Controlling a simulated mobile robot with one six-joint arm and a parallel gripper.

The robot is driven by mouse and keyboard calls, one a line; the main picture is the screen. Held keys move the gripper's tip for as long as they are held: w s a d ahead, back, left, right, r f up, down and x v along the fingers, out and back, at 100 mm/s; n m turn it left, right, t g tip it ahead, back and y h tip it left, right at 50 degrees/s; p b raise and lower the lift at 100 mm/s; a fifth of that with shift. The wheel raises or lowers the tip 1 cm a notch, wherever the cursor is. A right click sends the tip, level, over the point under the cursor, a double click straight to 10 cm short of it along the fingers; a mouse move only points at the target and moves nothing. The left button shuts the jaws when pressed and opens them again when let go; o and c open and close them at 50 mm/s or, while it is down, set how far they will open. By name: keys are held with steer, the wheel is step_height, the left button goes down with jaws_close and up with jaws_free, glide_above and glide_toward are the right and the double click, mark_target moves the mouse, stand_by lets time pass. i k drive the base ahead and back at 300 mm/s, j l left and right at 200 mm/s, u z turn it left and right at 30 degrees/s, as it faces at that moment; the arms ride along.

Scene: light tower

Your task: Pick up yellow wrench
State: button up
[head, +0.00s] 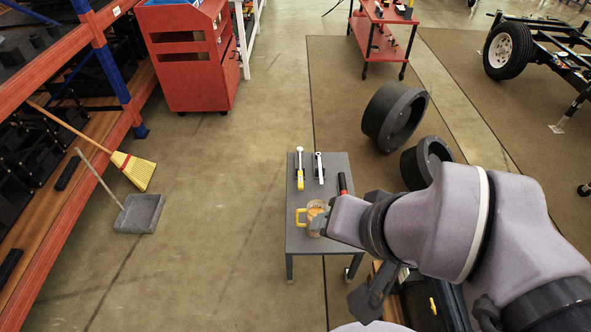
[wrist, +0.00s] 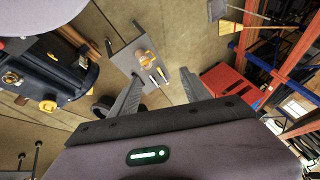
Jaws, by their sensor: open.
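A wrench with a yellow end (head: 300,178) lies on the small grey table (head: 338,162), left of a second, pale tool (head: 319,168). Which of the two slim tools in the wrist view is the yellow one is too small to tell. A yellow-handled mug (head: 312,212) stands on the table in front of the tools; it also shows in the wrist view (wrist: 143,57). My gripper (wrist: 161,72) is open and empty. Its fingers spread on either side of the tools in the picture, with the table well beyond them.
My arm covers the table's front right part; a red-handled tool (head: 342,183) shows there. Two black wheels (head: 395,113) stand behind right. A red cabinet (head: 195,55), broom (head: 133,170) and dustpan (head: 140,214) are left. The floor left of the table is clear.

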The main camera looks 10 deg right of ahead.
mark_target(299, 150)
steer(key=i+j+z, duration=0.2)
steer(key=j, duration=0.2)
steer(key=j+z, duration=0.25)
steer(key=j, duration=0.15)
steer(key=i+j+z, duration=0.3)
steer(key=j+z, duration=0.2)
steer(key=j, duration=0.2)
steer(key=i+j+z, duration=0.15)
steer(key=j+z, duration=0.35)
steer(key=j, duration=0.3)
steer(key=j+z, duration=0.45)
steer(key=j, duration=0.35)
steer(key=k+j+z, duration=0.1)
steer(key=j+z, duration=0.4)
steer(key=j, duration=0.35)
steer(key=i+j+z, duration=0.15)
steer(key=j+z, duration=0.2)
steer(key=j, duration=0.35)
steer(key=i+j+z, duration=0.1)
steer(key=j+z, duration=0.3)
steer(key=j, duration=0.35)
